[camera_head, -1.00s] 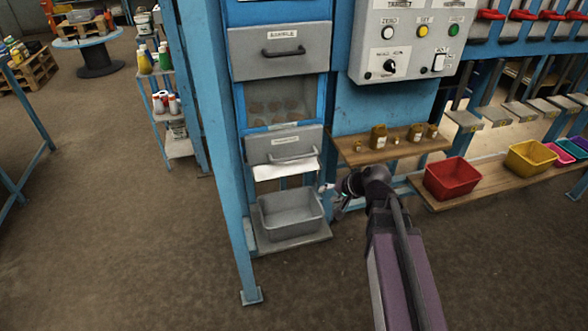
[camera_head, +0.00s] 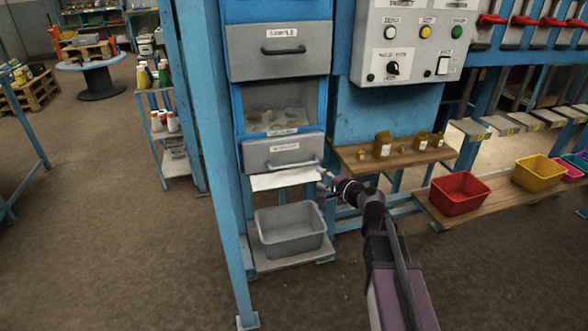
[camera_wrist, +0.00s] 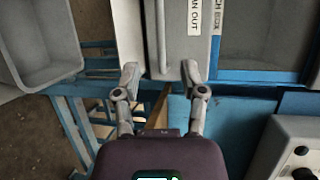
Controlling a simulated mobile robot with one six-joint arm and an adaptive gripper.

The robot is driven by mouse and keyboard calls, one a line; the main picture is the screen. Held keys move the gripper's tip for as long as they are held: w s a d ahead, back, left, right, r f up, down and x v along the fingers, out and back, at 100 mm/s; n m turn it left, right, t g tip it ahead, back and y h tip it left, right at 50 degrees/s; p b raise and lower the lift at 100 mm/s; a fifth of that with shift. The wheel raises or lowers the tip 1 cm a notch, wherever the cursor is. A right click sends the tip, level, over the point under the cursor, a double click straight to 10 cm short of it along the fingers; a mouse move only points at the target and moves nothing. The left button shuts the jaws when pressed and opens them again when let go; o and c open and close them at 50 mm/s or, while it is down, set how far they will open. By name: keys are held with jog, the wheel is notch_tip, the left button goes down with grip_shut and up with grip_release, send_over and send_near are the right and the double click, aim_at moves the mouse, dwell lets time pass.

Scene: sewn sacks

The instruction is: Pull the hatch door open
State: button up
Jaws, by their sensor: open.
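The hatch door (camera_head: 262,157) is a grey panel low in the blue frame, with a label and a horizontal bar handle (camera_head: 291,166). It looks shut. In the wrist view the door (camera_wrist: 182,45) carries a label ending in "AN OUT", and the handle (camera_wrist: 161,35) runs down the picture. My gripper (camera_head: 324,184) is at the right end of the handle. In the wrist view my gripper (camera_wrist: 160,73) is open, its fingertips either side of the handle's near end. I cannot tell whether they touch it.
A grey bin (camera_head: 290,232) stands below the hatch on a low shelf. A drawer (camera_head: 280,50) and a window (camera_head: 282,105) are above. A wooden shelf (camera_head: 350,158) with small jars is right of the hatch, under a control box (camera_head: 408,45). A red bin (camera_head: 459,194) is farther right.

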aim_at(295, 166)
jog(key=shift+w+a, duration=0.1)
jog(key=b+x, duration=0.2)
jog(key=x, duration=1.1)
jog(key=shift+w+a+f+b, duration=0.1)
jog(key=shift+w+a+b, duration=0.1)
jog(key=shift+w+b, duration=0.1)
jog(key=shift+s, duration=0.1)
grip_shut()
